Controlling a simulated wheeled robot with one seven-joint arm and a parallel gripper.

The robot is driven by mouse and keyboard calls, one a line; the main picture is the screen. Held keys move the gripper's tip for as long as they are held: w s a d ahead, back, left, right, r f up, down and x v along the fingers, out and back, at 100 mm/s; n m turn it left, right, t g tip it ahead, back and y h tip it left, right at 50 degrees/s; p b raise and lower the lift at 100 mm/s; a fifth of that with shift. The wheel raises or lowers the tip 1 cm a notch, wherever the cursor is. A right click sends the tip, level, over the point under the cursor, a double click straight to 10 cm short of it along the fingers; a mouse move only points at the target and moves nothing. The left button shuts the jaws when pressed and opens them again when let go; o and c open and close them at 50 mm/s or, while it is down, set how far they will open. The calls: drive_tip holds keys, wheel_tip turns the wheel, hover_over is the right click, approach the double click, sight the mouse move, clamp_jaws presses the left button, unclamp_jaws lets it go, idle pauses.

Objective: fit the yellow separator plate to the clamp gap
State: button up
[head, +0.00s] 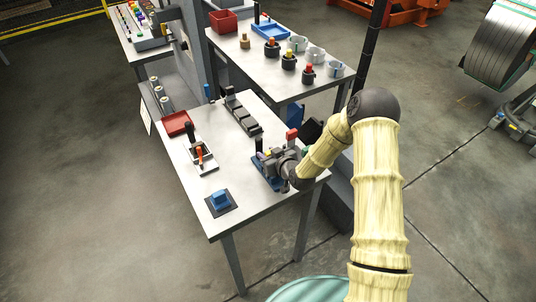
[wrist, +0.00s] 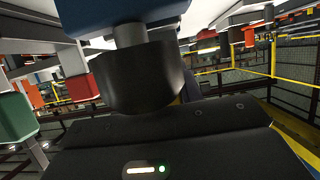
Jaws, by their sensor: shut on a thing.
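My gripper (head: 270,160) is at the right side of the near table, over a blue fixture (head: 259,184) with dark upright parts. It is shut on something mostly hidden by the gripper. A small yellow patch at the jaws looks like the yellow separator plate (head: 268,152). In the wrist view, the dark gripper body (wrist: 160,145) fills the bottom. A dark cylinder (wrist: 138,80) under a blue block (wrist: 115,15) stands close in front of it. The clamp gap is hidden, so I cannot tell whether the plate is in it.
On the near table are a red tray (head: 177,123), a white tray (head: 207,165) with an orange-handled tool, a dark slotted rack (head: 243,115), a blue block on a dark pad (head: 220,202) and a red-topped piece (head: 292,135). The table's front middle is clear.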

drive_tip(key=shift+r+p, duration=0.45)
drive_tip(key=shift+r, duration=0.6)
drive_tip(key=shift+b, duration=0.85)
idle(1.4)
drive_tip(key=shift+f+b, duration=1.4)
drive_tip(key=shift+f, duration=0.05)
drive_tip(key=o, duration=1.1)
drive_tip(key=shift+c, duration=0.2)
drive_tip(key=shift+s+d, duration=0.1)
drive_tip(key=shift+s, duration=0.05)
drive_tip(key=b+v, duration=0.2)
drive_tip(key=v, duration=1.5)
drive_tip(key=shift+b, duration=0.35)
drive_tip(key=shift+d+r, duration=0.1)
drive_tip(key=shift+d, duration=0.05)
